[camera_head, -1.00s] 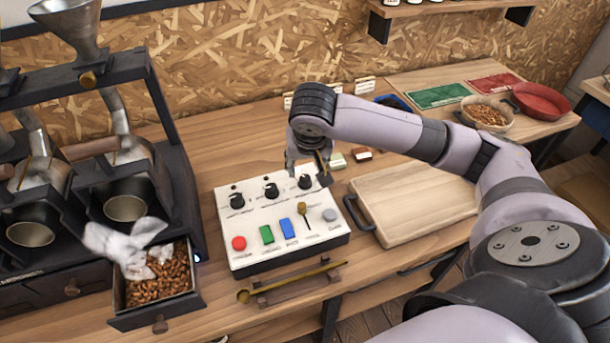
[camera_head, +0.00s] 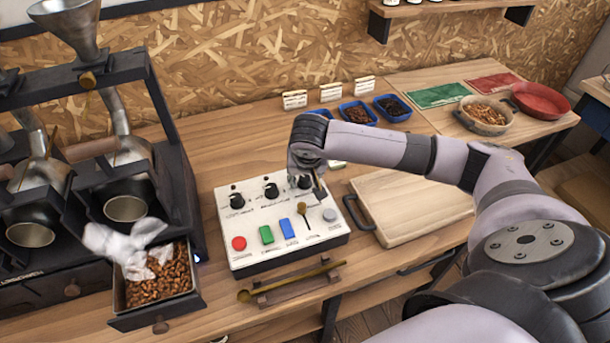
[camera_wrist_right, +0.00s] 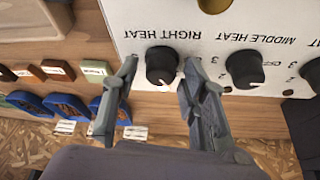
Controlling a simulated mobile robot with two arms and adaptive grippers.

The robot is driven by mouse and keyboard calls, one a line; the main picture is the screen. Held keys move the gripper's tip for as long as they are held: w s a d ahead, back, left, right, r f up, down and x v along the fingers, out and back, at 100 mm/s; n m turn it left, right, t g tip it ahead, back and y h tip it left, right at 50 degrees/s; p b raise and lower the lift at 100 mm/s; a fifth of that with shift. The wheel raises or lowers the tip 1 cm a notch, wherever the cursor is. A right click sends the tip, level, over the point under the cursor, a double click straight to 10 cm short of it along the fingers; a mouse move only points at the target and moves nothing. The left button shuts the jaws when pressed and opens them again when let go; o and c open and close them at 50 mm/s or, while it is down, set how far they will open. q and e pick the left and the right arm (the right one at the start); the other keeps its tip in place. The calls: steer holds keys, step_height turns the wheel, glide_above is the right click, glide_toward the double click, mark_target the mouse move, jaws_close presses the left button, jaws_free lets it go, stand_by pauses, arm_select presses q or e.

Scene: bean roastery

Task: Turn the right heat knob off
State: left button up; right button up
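The white control panel (camera_head: 245,254) has three black knobs along its back edge. The right heat knob (camera_wrist_right: 162,66) is in the wrist view, under the label "RIGHT HEAT", with a pale mark on its lower edge. In the head view my right gripper (camera_head: 307,187) hangs over this knob and partly hides it. In the wrist view my right gripper (camera_wrist_right: 158,74) is open, with one finger on each side of the knob. Small gaps seem to remain; contact is not clear. The middle heat knob (camera_wrist_right: 245,69) is beside the right finger. My left gripper is not in view.
A red button (camera_head: 239,243), green and blue switches and a small brass lever (camera_head: 304,212) sit on the panel's front. A wooden board (camera_head: 415,205) lies to the right. The roaster with an open bean drawer (camera_head: 160,325) stands left. Blue trays (camera_head: 392,107) are behind.

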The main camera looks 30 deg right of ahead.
jaws_close()
stand_by(0.3)
steer(key=shift+r+n+p, duration=0.1)
steer(key=shift+n+p, duration=0.3)
steer(key=shift+p, duration=0.2)
steer(key=n+y+p, duration=0.1)
steer(key=n+p, duration=0.1)
steer(key=p, duration=0.1)
steer(key=n+y+p, duration=0.1)
steer(key=n+p, duration=0.2)
steer(key=shift+d+r+n+p, duration=0.1)
steer(key=shift+d+n+p, duration=0.1)
steer(key=shift+n+p, duration=0.15)
steer(key=shift+n+y+p, duration=0.7)
steer(key=shift+n+p, duration=0.15)
steer(key=shift+n, duration=0.4)
steer(key=shift+f+n+y+p, duration=0.2)
steer(key=shift+n+y+p, duration=0.25)
steer(key=shift+n, duration=1.05)
